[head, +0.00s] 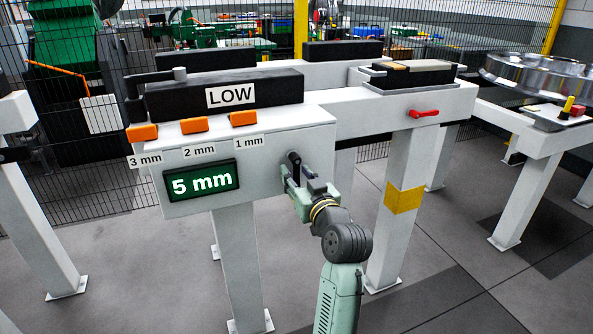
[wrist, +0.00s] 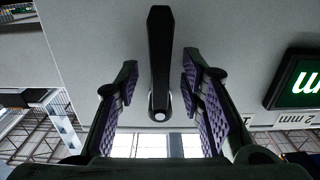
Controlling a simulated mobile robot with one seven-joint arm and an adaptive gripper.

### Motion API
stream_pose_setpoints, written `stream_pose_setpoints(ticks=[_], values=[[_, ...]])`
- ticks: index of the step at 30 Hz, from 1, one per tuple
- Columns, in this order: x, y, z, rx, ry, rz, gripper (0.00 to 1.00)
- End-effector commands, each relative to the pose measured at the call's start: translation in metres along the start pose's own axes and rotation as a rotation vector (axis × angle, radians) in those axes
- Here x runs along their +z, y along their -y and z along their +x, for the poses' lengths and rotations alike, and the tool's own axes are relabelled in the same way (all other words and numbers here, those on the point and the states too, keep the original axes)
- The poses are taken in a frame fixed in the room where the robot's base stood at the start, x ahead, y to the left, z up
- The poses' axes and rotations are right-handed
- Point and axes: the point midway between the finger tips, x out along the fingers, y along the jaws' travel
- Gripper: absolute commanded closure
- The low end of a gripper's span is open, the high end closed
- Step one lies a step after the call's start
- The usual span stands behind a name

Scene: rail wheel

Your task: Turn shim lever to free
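The black shim lever (head: 294,158) is on the front of the white panel, right of the green 5 mm display (head: 201,180). In the wrist view, which is upside down, the lever (wrist: 160,60) is a long black bar with a pale round spot at one end. In the head view it appears to hang down from its upper end, partly hidden by my gripper (head: 297,176). My gripper (wrist: 159,70) is open, with one purple-padded finger on each side of the lever. Gaps show between the lever and both pads. No free marking is readable.
Three orange tabs, labelled 3 mm, 2 mm and 1 mm (head: 249,141), line the panel's top edge. A black block marked LOW (head: 231,97) lies behind them. A red handle (head: 424,113) is on the beam to the right. White legs (head: 238,270) stand below.

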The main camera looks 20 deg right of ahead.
Motion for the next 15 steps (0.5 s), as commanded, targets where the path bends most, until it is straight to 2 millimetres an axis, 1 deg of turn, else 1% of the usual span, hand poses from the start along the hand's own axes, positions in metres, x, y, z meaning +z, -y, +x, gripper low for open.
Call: stream_pose_setpoints(ticks=[4, 11, 15], values=[[0.0003, 0.0005, 0.0071, -0.001, 0.001, 0.0, 0.64], [0.0006, 0.0004, 0.0074, 0.0, 0.0, 0.0, 0.64], [0.0005, 0.0003, 0.0072, 0.0, 0.0, 0.0, 0.73]])
